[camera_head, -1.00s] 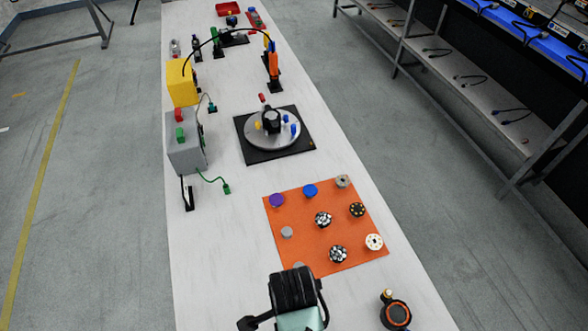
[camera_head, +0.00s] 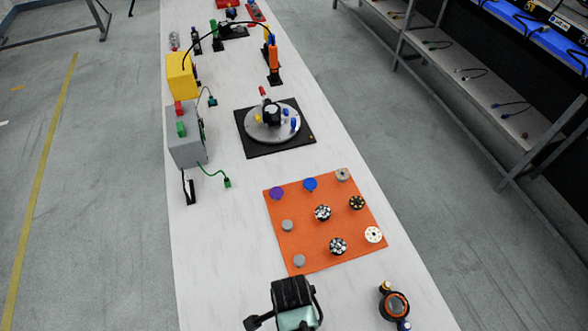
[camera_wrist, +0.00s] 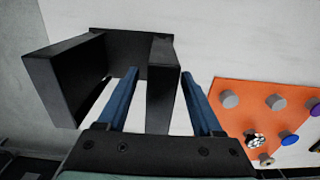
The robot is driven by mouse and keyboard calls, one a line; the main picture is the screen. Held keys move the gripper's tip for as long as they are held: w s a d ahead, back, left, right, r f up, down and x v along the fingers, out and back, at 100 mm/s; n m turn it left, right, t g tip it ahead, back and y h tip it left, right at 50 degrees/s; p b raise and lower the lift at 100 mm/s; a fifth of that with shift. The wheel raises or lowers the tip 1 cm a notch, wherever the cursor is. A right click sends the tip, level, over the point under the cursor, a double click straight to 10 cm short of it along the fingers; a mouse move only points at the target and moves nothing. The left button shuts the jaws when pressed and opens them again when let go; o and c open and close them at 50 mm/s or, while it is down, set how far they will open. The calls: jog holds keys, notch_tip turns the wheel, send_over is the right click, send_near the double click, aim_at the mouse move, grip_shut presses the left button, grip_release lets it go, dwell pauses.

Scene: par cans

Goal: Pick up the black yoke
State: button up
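The black yoke (camera_wrist: 78,79) is a U-shaped bracket with two broad plates joined by a back piece. It shows large in the wrist view, left of centre, over the white table. My gripper (camera_wrist: 159,74) is open, with one blue finger on each side of the yoke's right plate. The left finger is inside the U with a gap to that plate. The right finger lies close along its outer side; contact cannot be told. In the head view my wrist is at the bottom centre, and I cannot make out the fingertips or the yoke there.
An orange mat (camera_head: 297,245) with several small discs lies beyond my wrist. A black piece with an orange ring (camera_head: 396,306) is at lower right. A round turntable (camera_head: 257,132) on a black base, a grey box (camera_head: 187,150) and a yellow box (camera_head: 181,82) stand farther off.

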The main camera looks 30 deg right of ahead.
grip_shut()
jog(key=shift+r, duration=0.1)
dwell(0.3)
